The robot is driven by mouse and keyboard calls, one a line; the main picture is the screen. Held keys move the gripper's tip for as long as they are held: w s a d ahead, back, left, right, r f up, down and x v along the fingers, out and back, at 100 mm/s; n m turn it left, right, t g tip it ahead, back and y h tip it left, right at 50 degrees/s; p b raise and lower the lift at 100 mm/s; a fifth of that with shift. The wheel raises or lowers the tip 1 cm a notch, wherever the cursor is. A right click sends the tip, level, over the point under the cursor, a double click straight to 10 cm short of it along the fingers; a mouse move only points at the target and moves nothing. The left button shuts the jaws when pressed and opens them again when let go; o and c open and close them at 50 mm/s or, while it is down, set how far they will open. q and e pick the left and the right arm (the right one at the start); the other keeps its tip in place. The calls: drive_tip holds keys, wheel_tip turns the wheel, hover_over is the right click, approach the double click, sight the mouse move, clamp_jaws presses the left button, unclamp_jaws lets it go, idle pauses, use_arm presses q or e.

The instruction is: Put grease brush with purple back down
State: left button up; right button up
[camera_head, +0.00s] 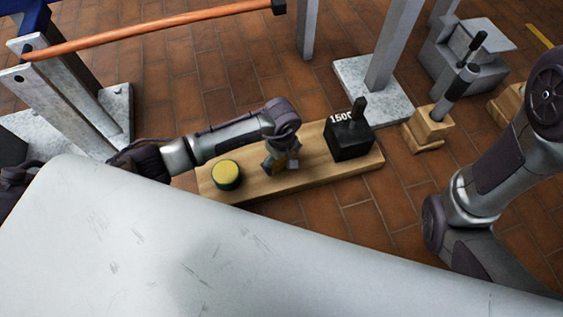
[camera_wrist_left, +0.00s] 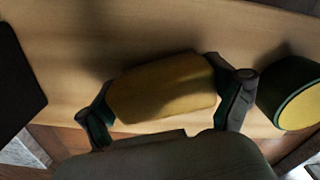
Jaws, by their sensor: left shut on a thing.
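My left gripper (camera_head: 281,165) is low over a wooden board (camera_head: 325,176), between a black weight and a round yellow-topped tin. In the left wrist view its two fingers are shut on a yellow-brown, rounded block, which I take to be the grease brush (camera_wrist_left: 165,88). No purple shows on it. It is over the board; I cannot tell whether it touches the wood. In the head view the brush is mostly hidden by the gripper. My right arm shows at the right, but its gripper is out of view.
The dark tin with a yellow top (camera_head: 226,175) stands on the board's left part. The black weight marked 1500 (camera_head: 348,138) stands near its right end. A wooden block with a dark-handled tool (camera_head: 430,124) and a grey post (camera_head: 389,50) stand beyond.

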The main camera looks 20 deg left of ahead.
use_arm(q)
drive_tip(key=shift+r, duration=0.15)
drive_tip(key=o, duration=0.7)
drive_tip(key=shift+f, duration=0.2)
